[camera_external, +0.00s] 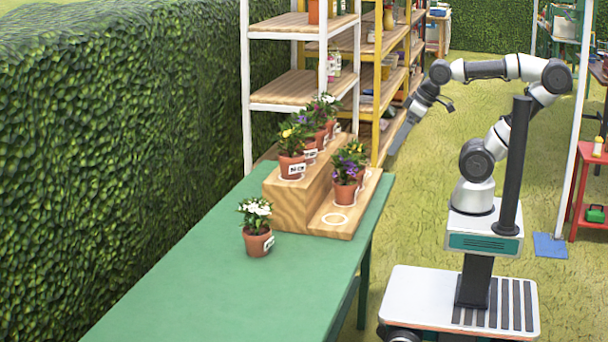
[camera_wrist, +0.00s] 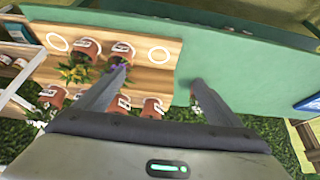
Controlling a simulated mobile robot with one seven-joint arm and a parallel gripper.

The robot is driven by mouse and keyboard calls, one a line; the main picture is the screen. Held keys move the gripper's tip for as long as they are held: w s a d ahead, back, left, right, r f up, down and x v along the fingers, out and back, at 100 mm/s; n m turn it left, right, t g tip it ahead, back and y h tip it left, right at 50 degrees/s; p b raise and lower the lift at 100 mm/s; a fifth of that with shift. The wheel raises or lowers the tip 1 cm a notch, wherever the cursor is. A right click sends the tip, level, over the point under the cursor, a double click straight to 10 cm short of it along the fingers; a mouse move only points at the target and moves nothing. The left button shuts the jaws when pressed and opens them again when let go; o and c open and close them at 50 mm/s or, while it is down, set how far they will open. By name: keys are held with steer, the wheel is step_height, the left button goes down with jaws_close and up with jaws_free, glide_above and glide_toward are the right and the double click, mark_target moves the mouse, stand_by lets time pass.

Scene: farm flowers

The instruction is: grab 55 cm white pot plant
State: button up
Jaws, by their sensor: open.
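A terracotta pot with white flowers (camera_external: 257,242) stands upright on the green table, in front of the wooden stepped stand. Its label is too small to read. Another white-flowered plant (camera_external: 326,104) stands at the far end of the stand's upper step, partly hidden by other plants. My gripper (camera_external: 401,137) is above and right of the stand in the external view, apart from every pot. In the wrist view my gripper (camera_wrist: 159,75) is open, with nothing between its fingers.
The wooden stand (camera_external: 285,205) holds a yellow-flowered pot (camera_external: 292,166), purple-flowered pots (camera_external: 345,193) and others. An empty white ring (camera_external: 335,218) marks its lower step. The green table (camera_external: 200,300) is clear toward the front. Shelves (camera_external: 290,90) stand behind; a hedge (camera_external: 110,140) runs along the left.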

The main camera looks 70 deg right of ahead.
steer(key=m+g+p, duration=0.1)
steer(key=m+p, duration=0.7)
steer(key=m, duration=2.6)
glide_above(257, 239)
steer(key=s+d, duration=0.5)
step_height(257, 239, down, 10)
steer(key=shift+y, duration=0.4)
steer(key=b+x, duration=0.2)
steer(key=x, duration=1)
steer(key=shift+s+b, duration=0.1)
steer(key=shift+b, duration=0.25)
steer(key=shift+b+x, duration=0.45)
steer(key=shift+x, duration=2.35)
steer(key=shift+r, duration=0.15)
steer(key=c, duration=1.5)
